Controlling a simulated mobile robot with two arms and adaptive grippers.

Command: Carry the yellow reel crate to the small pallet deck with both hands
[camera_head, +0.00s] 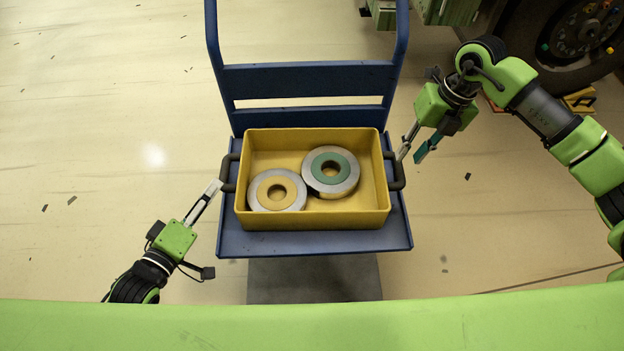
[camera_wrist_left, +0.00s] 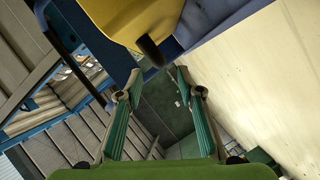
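The yellow reel crate (camera_head: 313,222) sits level on a blue cart (camera_head: 315,243). It holds two reels, one with a yellow centre (camera_head: 277,188) and one with a green centre (camera_head: 330,168). A dark handle sticks out on each side, left (camera_head: 229,172) and right (camera_head: 396,171). My left gripper (camera_head: 215,187) is just outside the left handle. In the left wrist view its fingers (camera_wrist_left: 156,84) are spread and empty, with the handle (camera_wrist_left: 150,50) just beyond the tips. My right gripper (camera_head: 409,153) is open beside the right handle; contact is unclear. I cannot identify the pallet deck.
The cart's blue upright frame (camera_head: 308,80) stands behind the crate. A large wheel (camera_head: 575,35) and a yellow object (camera_head: 580,100) are at the upper right. A grey patch (camera_head: 314,280) shows below the cart's front edge. The floor to the left is mostly clear.

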